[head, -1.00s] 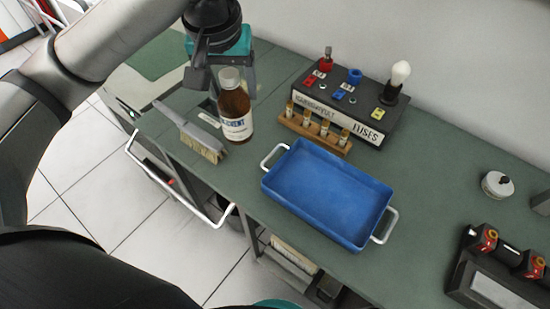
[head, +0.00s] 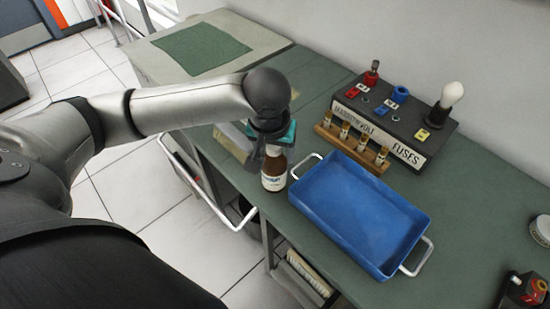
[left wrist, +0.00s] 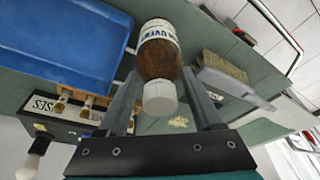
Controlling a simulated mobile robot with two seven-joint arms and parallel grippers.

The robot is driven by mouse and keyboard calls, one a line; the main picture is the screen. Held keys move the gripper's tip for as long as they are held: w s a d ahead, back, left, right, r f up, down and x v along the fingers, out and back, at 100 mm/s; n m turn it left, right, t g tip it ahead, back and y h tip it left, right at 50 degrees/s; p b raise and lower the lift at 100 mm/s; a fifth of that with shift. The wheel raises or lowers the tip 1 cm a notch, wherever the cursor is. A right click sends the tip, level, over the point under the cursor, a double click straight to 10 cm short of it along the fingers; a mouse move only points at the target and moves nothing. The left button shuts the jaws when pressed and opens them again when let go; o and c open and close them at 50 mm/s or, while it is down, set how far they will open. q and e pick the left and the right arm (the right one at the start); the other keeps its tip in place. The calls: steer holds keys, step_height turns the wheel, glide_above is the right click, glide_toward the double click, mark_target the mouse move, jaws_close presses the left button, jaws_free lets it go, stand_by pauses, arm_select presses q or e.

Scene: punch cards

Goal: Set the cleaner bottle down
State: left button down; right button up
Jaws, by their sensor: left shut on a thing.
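The cleaner bottle is brown with a white label and a white cap. In the head view the bottle (head: 273,174) is upright at the bench's front edge, just left of the blue tray. My left gripper (head: 270,148) is shut on it from above, hiding its cap and upper part. In the left wrist view the bottle (left wrist: 158,60) sits between the two fingers of my left gripper (left wrist: 160,85), cap toward the palm. I cannot tell whether its base touches the bench. My right gripper is not in view.
The blue tray (head: 360,215) with white handles lies right of the bottle. A fuse box (head: 400,125) and a wooden rack of small vials (head: 350,150) stand behind it. A brush (left wrist: 225,70) lies beside the bottle. A green mat (head: 203,48) lies at the far left.

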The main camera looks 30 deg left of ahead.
arm_select(q)
step_height(320, 180, down, 2)
steer(key=shift+f, duration=0.1)
steer(key=shift+c, duration=0.2)
jaws_free()
steer(key=shift+f, duration=0.1)
